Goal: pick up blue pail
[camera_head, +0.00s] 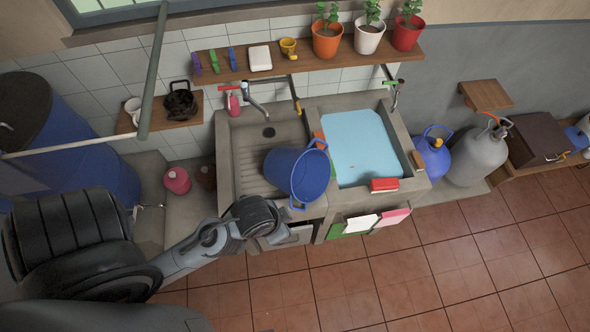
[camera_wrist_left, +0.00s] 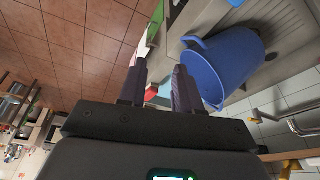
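In the head view the end of my left arm is just in front of the sink edge, left of and below the pail; the fingertips are not clear there. My right gripper is not in view.
The basin right of the pail holds light blue water (camera_head: 362,147). A red block (camera_head: 384,185) lies on its front rim, with cloths (camera_head: 361,224) hanging below. Taps stand behind the sink. A shelf (camera_head: 300,62) with potted plants is above. The tiled floor in front is clear.

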